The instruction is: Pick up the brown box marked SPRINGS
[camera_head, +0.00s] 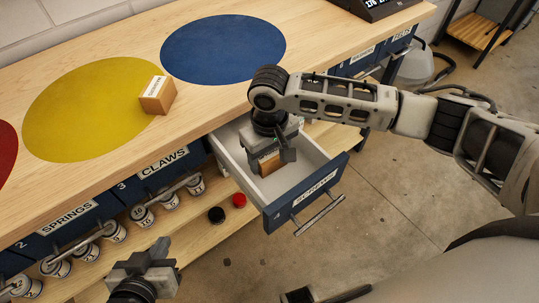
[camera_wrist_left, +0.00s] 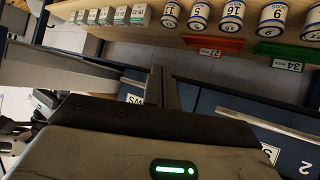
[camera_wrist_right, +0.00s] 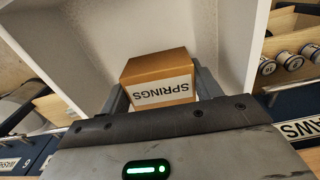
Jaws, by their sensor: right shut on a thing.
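The brown box marked SPRINGS (camera_wrist_right: 158,78) sits inside the open drawer, its white label facing the right wrist camera. Part of the box (camera_head: 269,162) also shows in the head view, under my right gripper (camera_head: 272,150). My right gripper (camera_wrist_right: 160,95) is shut on it, with one finger at each side. In the head view the arm hides much of the box. My left gripper (camera_head: 158,248) is shut and empty, low in front of the bench, far from the box.
The open drawer marked SCREWS (camera_head: 313,195) has raised walls around the box. Another brown box (camera_head: 158,95) stands at the edge of the yellow disc (camera_head: 75,115) on the bench top. A blue disc (camera_head: 222,48) lies beside it. Labelled cans (camera_head: 141,216) line the shelf below.

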